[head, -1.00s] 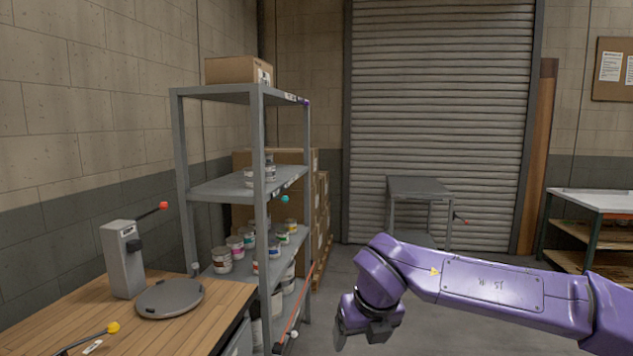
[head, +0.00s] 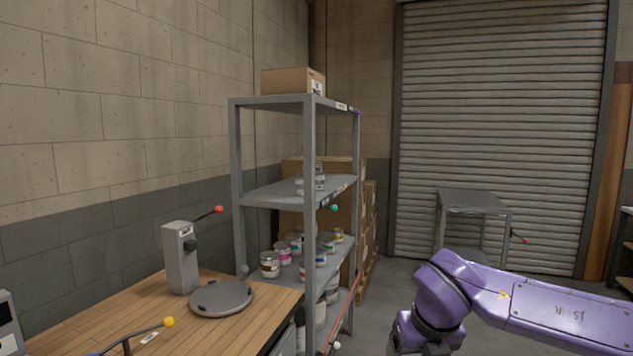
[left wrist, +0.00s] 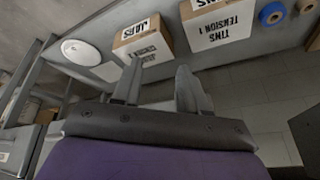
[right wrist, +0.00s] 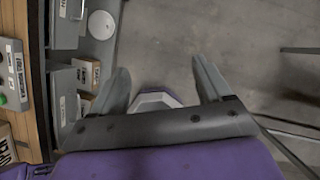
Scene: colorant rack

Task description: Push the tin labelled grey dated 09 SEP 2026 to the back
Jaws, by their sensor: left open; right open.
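Several small tins (head: 270,264) with coloured label bands stand on the middle shelf of a grey metal rack (head: 268,104). More tins (head: 318,182) stand on the shelf above. The labels and dates are too small to read, so I cannot tell which tin is the grey one dated 09 SEP 2026. My right arm crosses the lower right of the head view; its gripper (right wrist: 165,85) shows open and empty in the right wrist view, well away from the tins. My left gripper (left wrist: 158,82) shows open and empty in the left wrist view, near labelled boxes, and is not in the head view.
A wooden bench (head: 120,318) with a grey device (head: 181,258) and a round plate (head: 221,296) stands left of the rack. A small grey table (head: 474,202) stands by the roller shutter. Boxes (left wrist: 217,29) lie near my left gripper. Floor right of the rack is clear.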

